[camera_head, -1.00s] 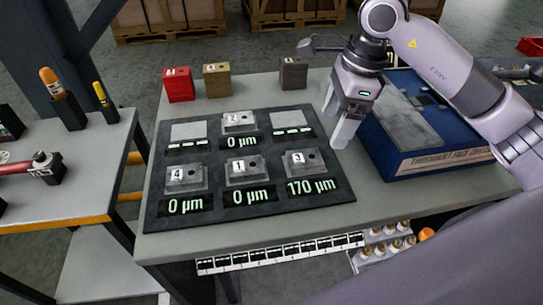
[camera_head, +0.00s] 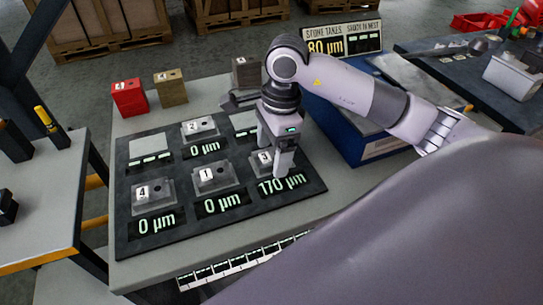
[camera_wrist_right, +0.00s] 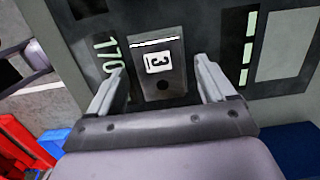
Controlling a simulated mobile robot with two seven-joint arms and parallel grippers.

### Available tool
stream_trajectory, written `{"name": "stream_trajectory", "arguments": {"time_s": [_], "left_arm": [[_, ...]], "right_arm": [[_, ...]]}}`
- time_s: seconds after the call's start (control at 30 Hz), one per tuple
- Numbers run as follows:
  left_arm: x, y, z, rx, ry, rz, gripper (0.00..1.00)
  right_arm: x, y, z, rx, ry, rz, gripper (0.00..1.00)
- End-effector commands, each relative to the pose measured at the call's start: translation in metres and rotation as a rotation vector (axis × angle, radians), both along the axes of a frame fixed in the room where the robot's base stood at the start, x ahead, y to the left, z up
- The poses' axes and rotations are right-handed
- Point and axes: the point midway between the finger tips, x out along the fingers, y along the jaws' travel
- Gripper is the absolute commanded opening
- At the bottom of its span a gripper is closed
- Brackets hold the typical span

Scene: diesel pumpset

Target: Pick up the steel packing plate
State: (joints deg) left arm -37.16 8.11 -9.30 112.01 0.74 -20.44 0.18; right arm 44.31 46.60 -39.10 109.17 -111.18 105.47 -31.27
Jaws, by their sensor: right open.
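A grey metal plate tagged 3 (camera_head: 262,162) sits on the dark gauge board (camera_head: 130,240), above the 170 µm readout. I cannot tell for sure whether this is the steel packing plate. My right gripper (camera_head: 277,165) is open and empty over it. In the right wrist view, the fingers (camera_wrist_right: 158,78) stand apart on either side of the plate, and I see no contact. The gripper partly hides the plate in the head view. My left gripper is not in view.
Plates tagged 1 (camera_head: 212,178), 2 (camera_head: 199,130) and 4 (camera_head: 147,193) share the board. Red (camera_head: 129,98), tan (camera_head: 171,90) and dark grey (camera_head: 245,72) blocks stand behind it. A blue box (camera_head: 340,130) is to the right, under my right arm.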

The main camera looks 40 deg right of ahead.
Motion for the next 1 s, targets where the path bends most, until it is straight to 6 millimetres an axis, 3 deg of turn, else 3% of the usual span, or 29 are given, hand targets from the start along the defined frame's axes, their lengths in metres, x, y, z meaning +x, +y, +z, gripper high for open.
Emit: {"name": "stream_trajectory", "arguments": {"time_s": [0.23, 0.47, 0.77, 1.0], "left_arm": [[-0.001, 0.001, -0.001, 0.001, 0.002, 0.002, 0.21], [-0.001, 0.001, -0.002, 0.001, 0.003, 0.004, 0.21], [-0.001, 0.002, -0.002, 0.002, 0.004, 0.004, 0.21], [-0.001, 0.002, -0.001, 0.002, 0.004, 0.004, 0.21]], "right_arm": [[0.0, 0.0, -0.001, 0.0, -0.001, 0.0, 0.8], [0.0, 0.0, -0.001, 0.0, -0.001, -0.001, 0.05], [0.001, 0.0, 0.002, 0.001, -0.004, -0.001, 0.04], [0.002, 0.0, 0.021, 0.001, -0.007, -0.002, 0.04]]}}
